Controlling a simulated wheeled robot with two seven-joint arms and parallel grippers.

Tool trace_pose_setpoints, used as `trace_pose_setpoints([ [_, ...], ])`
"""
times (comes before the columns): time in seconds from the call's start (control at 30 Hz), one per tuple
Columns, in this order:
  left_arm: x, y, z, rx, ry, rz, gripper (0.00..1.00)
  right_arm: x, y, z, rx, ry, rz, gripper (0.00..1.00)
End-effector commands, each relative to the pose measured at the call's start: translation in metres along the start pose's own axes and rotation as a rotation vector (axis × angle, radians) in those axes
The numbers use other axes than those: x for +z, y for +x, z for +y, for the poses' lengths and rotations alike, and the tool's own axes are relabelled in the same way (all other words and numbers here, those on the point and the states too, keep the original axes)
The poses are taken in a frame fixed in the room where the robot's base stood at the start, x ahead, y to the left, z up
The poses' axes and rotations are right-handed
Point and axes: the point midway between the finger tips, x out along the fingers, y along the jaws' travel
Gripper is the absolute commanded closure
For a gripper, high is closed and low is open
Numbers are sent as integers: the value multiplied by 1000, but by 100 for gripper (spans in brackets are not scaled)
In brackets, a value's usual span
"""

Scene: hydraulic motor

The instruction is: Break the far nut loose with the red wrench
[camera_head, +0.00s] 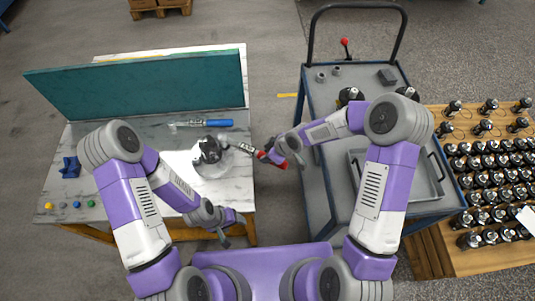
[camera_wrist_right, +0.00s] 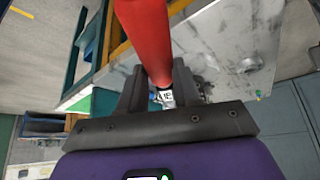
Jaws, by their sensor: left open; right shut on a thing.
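The red wrench (camera_head: 271,160) has a red handle and a metal shaft that points left toward the hydraulic motor. The dark and silver motor (camera_head: 207,150) sits on a pale round base on the marble-topped table. The wrench head lies at or very near the motor's right side; I cannot tell whether it is seated on a nut. The far nut is too small to make out. My right gripper (camera_head: 277,155) is shut on the red handle (camera_wrist_right: 148,35), which fills the top of the right wrist view. My left gripper (camera_head: 225,232) is open and empty near the table's front edge.
A blue-handled tool (camera_head: 215,123) lies behind the motor, before an upright teal panel (camera_head: 140,85). A blue block (camera_head: 70,167) and several coloured buttons are at the left. A grey cart (camera_head: 315,120) stands right, beside a wooden pallet (camera_head: 430,245) of motors.

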Motion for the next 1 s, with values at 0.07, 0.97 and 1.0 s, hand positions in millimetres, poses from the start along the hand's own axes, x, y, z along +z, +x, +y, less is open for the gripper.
trace_pose_setpoints([
  [0.07, 0, -3, 1, 0, 0, 0, 37, 7, 2, -1, -14, -4, -17, 100],
  [0.97, 1, -23, 8, 0, 0, 0, 37, 8, 3, 11, -49, -64, -13, 100],
  [1.0, 1, -23, 8, 0, 0, 0, 37, 8, 3, 11, -49, -64, -13, 100],
])
